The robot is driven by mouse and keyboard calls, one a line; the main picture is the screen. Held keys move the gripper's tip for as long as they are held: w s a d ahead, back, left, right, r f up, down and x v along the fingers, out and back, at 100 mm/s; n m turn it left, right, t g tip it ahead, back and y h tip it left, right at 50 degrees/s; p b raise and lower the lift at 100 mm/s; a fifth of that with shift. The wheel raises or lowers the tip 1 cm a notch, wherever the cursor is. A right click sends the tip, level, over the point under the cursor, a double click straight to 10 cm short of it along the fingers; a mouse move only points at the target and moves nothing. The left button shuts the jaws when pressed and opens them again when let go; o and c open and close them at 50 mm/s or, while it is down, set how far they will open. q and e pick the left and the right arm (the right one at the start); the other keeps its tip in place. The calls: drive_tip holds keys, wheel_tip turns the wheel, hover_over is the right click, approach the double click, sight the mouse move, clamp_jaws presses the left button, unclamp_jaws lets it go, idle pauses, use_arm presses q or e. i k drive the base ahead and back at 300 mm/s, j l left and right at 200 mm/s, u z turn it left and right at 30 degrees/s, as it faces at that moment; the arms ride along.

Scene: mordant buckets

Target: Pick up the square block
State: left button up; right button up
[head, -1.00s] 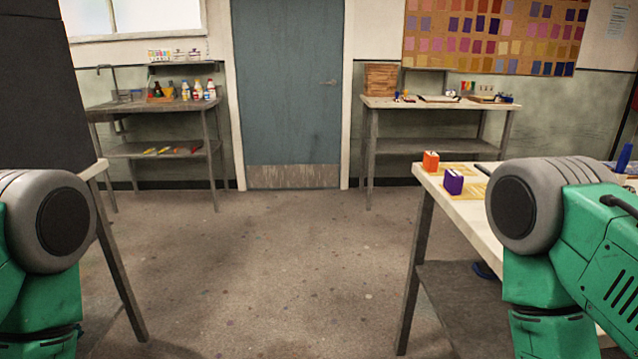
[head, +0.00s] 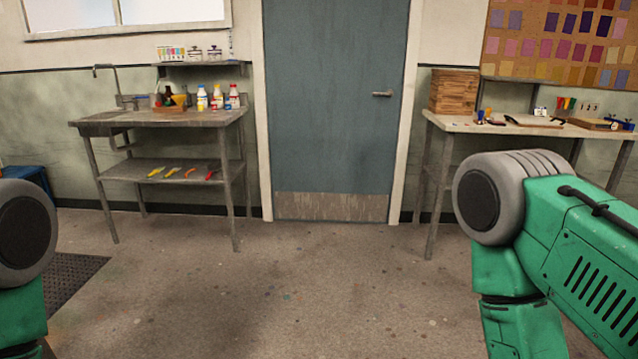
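No square block can be made out clearly in the view now. Small items (head: 484,116) lie on the table at the back right, too small to tell apart. My two green and grey arms show at the lower left and right edges. Neither of my grippers is in the picture.
A metal sink bench (head: 160,118) with bottles (head: 217,97) stands at the back left. A blue-grey door (head: 335,110) is in the middle. A dark mat (head: 70,275) lies left. The middle floor is clear.

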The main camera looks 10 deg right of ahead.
sight(480, 113)
drive_tip(key=i+l+z, duration=0.2)
drive_tip(key=i+z, duration=0.25)
drive_tip(key=i, duration=0.2)
drive_tip(key=i+z, duration=0.4)
drive_tip(key=i, duration=0.25)
drive_tip(key=i+j+z, duration=0.3)
drive_tip(key=i+z, duration=0.15)
drive_tip(key=i, duration=0.2)
drive_tip(key=i+l+z, duration=0.1)
drive_tip(key=i, duration=0.45)
